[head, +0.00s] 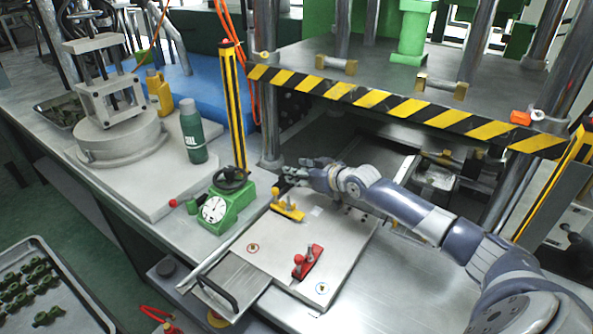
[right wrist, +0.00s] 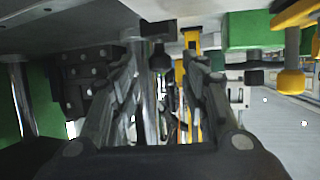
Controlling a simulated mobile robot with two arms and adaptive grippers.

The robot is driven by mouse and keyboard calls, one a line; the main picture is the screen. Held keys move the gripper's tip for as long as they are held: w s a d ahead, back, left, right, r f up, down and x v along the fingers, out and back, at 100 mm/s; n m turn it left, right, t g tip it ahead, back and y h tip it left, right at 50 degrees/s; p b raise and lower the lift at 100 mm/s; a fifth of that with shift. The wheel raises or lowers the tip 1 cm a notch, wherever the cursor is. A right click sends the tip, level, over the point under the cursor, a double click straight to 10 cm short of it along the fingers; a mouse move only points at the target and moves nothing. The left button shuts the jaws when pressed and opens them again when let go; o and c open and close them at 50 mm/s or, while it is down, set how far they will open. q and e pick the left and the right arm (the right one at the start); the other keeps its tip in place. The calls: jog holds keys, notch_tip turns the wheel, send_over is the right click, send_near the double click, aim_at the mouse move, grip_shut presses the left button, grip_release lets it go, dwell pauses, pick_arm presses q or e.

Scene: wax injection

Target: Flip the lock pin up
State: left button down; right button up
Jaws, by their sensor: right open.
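A flat metal mould plate (head: 270,255) lies on the bench and carries two small lever fittings that look like lock pins. The yellow one (head: 287,212) is at its far left edge, and the red one (head: 307,263) is at its near side. My right gripper (head: 281,178) is just above and beyond the yellow fitting, its fingers apart and empty. In the right wrist view, yellow metal (right wrist: 192,42) and a dark rounded knob (right wrist: 159,56) show between and beyond the open fingers (right wrist: 165,75). Whether a finger touches the yellow fitting cannot be told. My left gripper is not in view.
A green dial gauge (head: 229,207) stands left of the plate, near a striped post (head: 234,110). The press's striped bar (head: 400,103) crosses above my right arm. A green bottle (head: 193,132) stands farther left. The bench right of the plate is mostly clear.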

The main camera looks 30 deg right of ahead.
jog(key=shift+w+a+f, duration=0.1)
jog(key=shift+w+f, duration=0.15)
jog(key=shift+w, duration=0.4)
jog(key=shift+c, duration=0.3)
grip_shut()
jog(key=shift+r+p, duration=1.05)
jog(key=shift+r, duration=0.4)
jog(key=shift+f, duration=0.1)
jog(key=shift+w, duration=0.1)
grip_release()
jog(key=shift+o, duration=0.3)
